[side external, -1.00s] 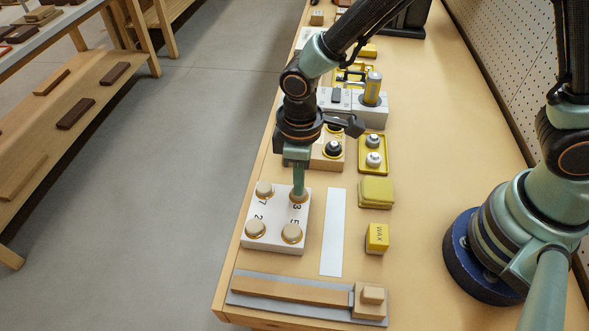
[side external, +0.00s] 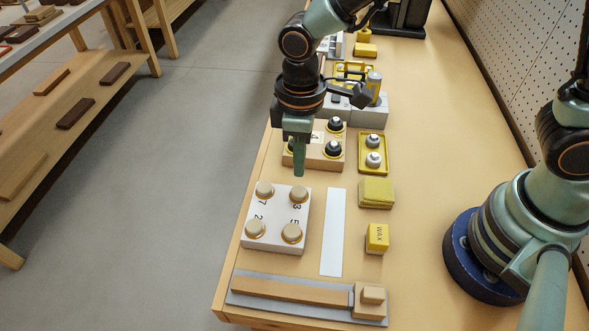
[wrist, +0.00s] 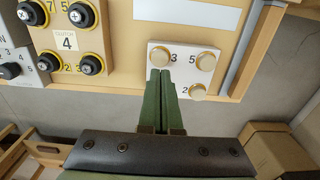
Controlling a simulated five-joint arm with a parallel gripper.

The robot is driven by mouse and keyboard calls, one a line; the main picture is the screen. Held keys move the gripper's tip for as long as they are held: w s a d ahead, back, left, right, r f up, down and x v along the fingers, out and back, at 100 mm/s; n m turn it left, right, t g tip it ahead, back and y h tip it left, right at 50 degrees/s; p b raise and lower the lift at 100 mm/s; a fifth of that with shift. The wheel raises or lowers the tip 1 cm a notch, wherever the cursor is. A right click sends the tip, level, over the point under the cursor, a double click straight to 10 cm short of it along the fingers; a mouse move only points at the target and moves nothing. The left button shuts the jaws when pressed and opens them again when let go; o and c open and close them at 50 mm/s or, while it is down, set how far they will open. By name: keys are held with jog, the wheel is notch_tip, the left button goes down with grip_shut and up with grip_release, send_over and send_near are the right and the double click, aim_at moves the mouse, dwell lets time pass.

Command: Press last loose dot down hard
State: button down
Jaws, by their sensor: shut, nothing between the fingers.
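A white block (side external: 275,244) near the bench's left edge holds several round tan dots, beside the numbers 7, 3, 2 and 5. In the side view these are dot 7 (side external: 264,189), dot 3 (side external: 299,195), dot 2 (side external: 255,229) and dot 5 (side external: 291,233). I cannot tell which dot sits higher. My gripper (side external: 299,173) is shut and empty, pointing down just above and behind dot 3, apart from it. In the wrist view my shut fingers (wrist: 161,76) cover part of the block; dot 3 (wrist: 160,56) shows past their tips, and dot 7 is hidden.
A wooden block with dark knobs (side external: 333,149) stands behind. A yellow tray (side external: 374,166), yellow sponge-like block (side external: 376,193) and wax block (side external: 377,238) lie to the right. A white strip (side external: 333,232) lies beside the white block; a wooden bar (side external: 290,290) lies in front.

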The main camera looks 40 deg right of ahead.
jog(key=shift+r, duration=2.8)
jog(key=shift+d, duration=0.1)
jog(key=s+d+r+m+t, duration=0.1)
jog(key=d+r+m, duration=0.3)
jog(key=d, duration=0.6)
jog(key=s+d+r+m+t, duration=0.1)
jog(key=d+r+m+t, duration=0.3)
jog(key=d, duration=0.6)
jog(key=shift+s+d+r+m+t, duration=0.2)
jog(key=shift+r+m+t, duration=0.1)
jog(key=shift+r+m, duration=0.3)
